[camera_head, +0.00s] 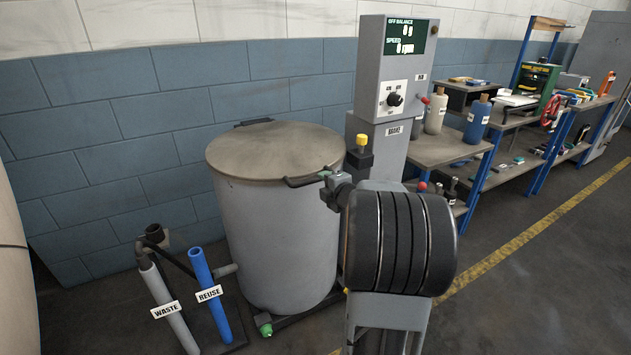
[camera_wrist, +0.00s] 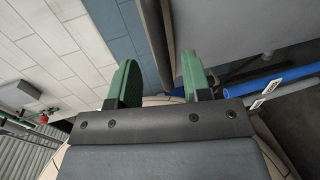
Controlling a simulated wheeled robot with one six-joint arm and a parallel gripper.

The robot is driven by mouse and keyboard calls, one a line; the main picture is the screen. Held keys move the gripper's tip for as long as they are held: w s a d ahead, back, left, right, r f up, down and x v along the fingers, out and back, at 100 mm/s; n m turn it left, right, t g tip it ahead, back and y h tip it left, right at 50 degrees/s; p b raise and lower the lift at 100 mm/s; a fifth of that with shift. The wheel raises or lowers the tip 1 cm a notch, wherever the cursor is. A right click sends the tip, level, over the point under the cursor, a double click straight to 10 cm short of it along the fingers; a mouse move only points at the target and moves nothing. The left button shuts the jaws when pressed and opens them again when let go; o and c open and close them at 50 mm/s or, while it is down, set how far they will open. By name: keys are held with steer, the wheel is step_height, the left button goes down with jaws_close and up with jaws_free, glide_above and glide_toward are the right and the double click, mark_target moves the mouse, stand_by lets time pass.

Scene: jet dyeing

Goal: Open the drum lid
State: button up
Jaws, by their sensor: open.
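The grey drum (camera_head: 275,240) stands upright against the wall, and its flat round lid (camera_head: 275,150) lies closed on top. A dark bar handle (camera_head: 303,182) sticks out from the lid's front right edge. My gripper (camera_head: 333,188) is at the outer end of this handle, partly hidden by my arm. In the wrist view my gripper (camera_wrist: 162,82) has two green fingers spread apart. A dark bar (camera_wrist: 155,42) shows between them, apparently the handle; I cannot tell whether they touch it. The drum's grey wall (camera_wrist: 235,30) shows beside the right finger.
A control column (camera_head: 393,90) with a display and a knob stands right of the drum. Waste (camera_head: 172,300) and reuse (camera_head: 210,295) pipes stand at the front left. A workbench (camera_head: 430,150) with bottles is behind right. Open floor (camera_head: 530,270) lies at right.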

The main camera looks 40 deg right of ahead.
mark_target(316, 178)
steer(key=shift+b+x, duration=0.3)
steer(key=shift+x, duration=3.15)
steer(key=shift+c, duration=0.2)
steer(key=c, duration=0.7)
steer(key=shift+a+f, duration=0.1)
jaws_close()
steer(key=shift+s, duration=0.1)
